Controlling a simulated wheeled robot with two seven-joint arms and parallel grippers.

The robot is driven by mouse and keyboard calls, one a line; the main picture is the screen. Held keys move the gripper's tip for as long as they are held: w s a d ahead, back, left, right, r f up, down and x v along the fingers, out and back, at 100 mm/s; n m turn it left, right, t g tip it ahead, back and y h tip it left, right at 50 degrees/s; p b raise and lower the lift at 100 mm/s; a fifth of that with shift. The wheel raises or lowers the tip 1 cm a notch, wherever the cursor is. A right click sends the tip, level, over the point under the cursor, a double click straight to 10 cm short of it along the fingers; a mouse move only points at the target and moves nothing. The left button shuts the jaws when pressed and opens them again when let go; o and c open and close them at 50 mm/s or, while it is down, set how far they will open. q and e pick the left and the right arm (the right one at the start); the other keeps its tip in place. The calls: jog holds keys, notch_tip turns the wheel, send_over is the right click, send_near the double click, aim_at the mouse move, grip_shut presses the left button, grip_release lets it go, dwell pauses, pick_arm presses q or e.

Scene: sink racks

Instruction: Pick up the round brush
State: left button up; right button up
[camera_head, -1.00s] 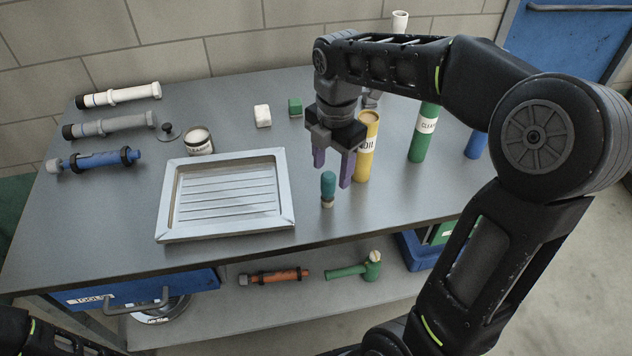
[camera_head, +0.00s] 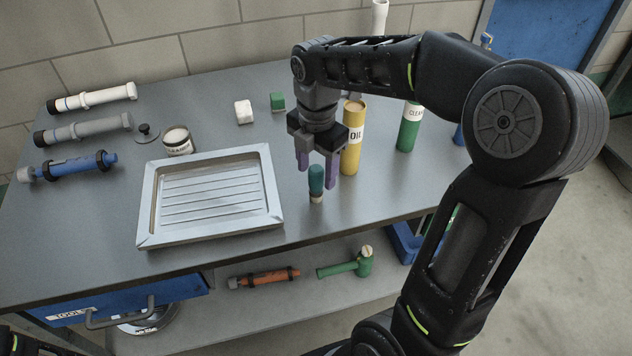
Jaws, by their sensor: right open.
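The round brush (camera_head: 316,181) stands upright on the grey table near its front edge. It has a teal handle on top and a short pale lower end. My right gripper (camera_head: 317,176) points down over it with its two purple fingers open. The fingers are on either side of the teal handle in the picture, and a gap shows between them and the handle. I cannot tell the exact depth between them. My left gripper is out of view.
A yellow cylinder (camera_head: 351,150) stands close behind and right of my right gripper. A green cylinder (camera_head: 409,128) is farther right. A metal tray (camera_head: 148,201) lies left of the brush. White (camera_head: 243,112) and green (camera_head: 278,101) blocks are behind.

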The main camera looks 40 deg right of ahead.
aim_at(316, 186)
jog(key=shift+f, duration=0.2)
notch_tip(316, 186, down, 5)
jog(key=shift+f+p, duration=0.1)
jog(key=shift+p, duration=0.25)
jog(key=shift+c, duration=0.3)
dwell(0.3)
grip_shut()
dwell(0.4)
